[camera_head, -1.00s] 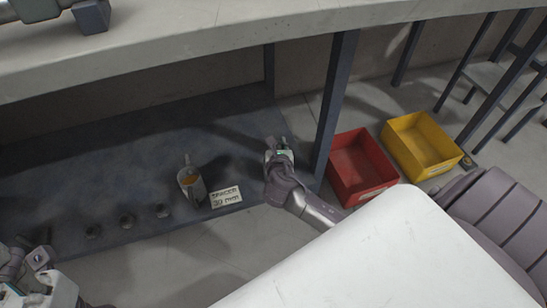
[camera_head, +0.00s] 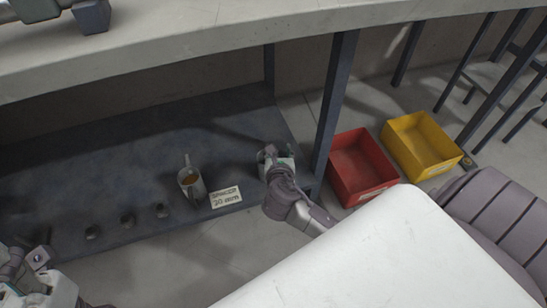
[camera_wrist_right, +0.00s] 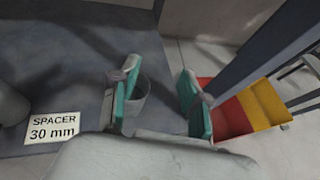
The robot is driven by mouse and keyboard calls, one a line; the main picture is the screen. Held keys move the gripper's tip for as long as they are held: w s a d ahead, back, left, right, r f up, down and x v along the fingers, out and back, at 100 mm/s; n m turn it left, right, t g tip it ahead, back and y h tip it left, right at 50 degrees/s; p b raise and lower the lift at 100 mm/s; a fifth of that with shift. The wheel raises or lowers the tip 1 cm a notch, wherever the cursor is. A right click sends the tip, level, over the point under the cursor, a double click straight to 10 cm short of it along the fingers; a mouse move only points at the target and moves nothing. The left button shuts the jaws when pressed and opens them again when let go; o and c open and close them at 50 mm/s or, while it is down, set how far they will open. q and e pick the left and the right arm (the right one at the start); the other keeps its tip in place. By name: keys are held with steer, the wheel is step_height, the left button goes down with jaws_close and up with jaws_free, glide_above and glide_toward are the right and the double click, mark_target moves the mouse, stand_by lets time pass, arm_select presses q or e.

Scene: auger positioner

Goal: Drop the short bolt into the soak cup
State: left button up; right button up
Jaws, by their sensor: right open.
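My right gripper (camera_head: 276,156) is over the right end of the low shelf; in the right wrist view its teal-padded fingers (camera_wrist_right: 160,82) are apart, with nothing held between them. A grey round cup (camera_wrist_right: 139,97) shows below, partly behind the left finger; I cannot tell whether they touch. I cannot tell which vessel is the soak cup. I cannot make out the short bolt. Part of my left arm shows at the lower left; its gripper's jaws are not clear.
A dark post (camera_head: 335,105) stands close right of my right gripper. Red (camera_head: 365,194) and yellow (camera_head: 438,170) bins lie beyond it. A worktop (camera_head: 220,50) overhangs the shelf.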

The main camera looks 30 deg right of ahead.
steer(key=v, duration=0.8)
